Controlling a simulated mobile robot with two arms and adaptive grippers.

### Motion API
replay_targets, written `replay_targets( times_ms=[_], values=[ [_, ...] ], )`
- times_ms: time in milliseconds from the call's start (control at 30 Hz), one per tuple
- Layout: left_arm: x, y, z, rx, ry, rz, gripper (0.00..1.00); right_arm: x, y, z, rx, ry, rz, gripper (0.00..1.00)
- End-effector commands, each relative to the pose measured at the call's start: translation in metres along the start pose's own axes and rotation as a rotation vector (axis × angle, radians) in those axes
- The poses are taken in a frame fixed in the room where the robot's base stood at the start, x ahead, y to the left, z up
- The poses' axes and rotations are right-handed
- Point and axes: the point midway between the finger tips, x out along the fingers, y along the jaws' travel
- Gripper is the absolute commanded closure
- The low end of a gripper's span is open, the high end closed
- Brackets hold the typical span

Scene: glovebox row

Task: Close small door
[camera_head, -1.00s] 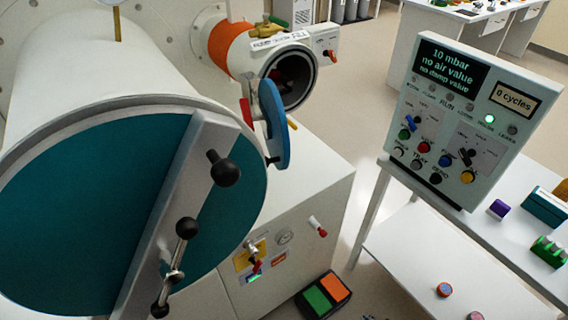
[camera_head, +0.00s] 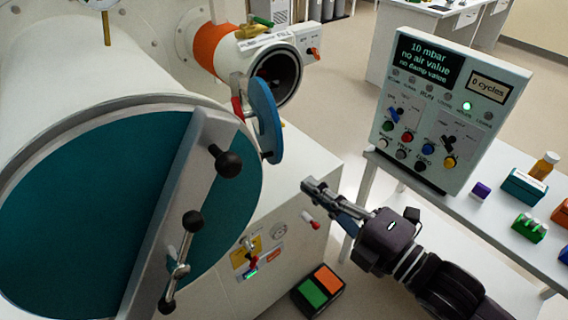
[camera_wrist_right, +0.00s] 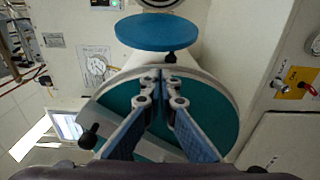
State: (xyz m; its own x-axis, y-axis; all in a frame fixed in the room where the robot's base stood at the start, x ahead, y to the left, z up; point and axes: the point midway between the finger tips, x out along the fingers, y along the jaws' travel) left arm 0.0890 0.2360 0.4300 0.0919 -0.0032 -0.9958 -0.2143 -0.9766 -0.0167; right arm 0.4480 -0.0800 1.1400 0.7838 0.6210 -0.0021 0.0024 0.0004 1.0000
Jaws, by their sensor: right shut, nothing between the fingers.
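The small door (camera_head: 266,119) is a blue round disc on a hinge arm. It stands open at the left front of the small port (camera_head: 277,72), whose dark round opening shows. In the right wrist view the small door (camera_wrist_right: 157,31) lies flat-looking at the top, beyond my fingers. My right gripper (camera_head: 308,187) is shut and empty, to the right of and below the door, apart from it. In the right wrist view its fingertips (camera_wrist_right: 160,76) meet in front of the large teal door (camera_wrist_right: 205,119). My left gripper is not in view.
The large teal door (camera_head: 85,205) with black-knobbed handles is shut at the left. A control panel (camera_head: 450,105) stands at the right on a white table with small items. A green and orange pedal (camera_head: 318,290) lies on the floor.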

Motion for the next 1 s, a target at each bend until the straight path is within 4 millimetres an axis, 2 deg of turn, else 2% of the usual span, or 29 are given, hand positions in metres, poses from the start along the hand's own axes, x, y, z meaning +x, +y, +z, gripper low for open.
replay_targets(
  times_ms=[133, 267, 600, 800, 1000],
  values=[
    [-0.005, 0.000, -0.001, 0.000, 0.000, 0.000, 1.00, 0.008, 0.005, -0.001, -0.004, 0.003, 0.006, 1.00],
    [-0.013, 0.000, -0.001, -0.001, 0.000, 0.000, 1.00, 0.025, 0.007, -0.002, -0.003, 0.004, 0.007, 1.00],
    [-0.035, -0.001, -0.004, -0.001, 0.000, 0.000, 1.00, 0.083, 0.006, -0.001, -0.002, 0.002, 0.005, 1.00],
    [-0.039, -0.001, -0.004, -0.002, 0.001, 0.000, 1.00, 0.097, 0.003, -0.002, -0.003, 0.004, 0.003, 1.00],
    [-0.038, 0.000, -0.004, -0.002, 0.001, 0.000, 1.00, 0.099, 0.002, -0.002, -0.003, 0.004, 0.002, 1.00]
  ],
)
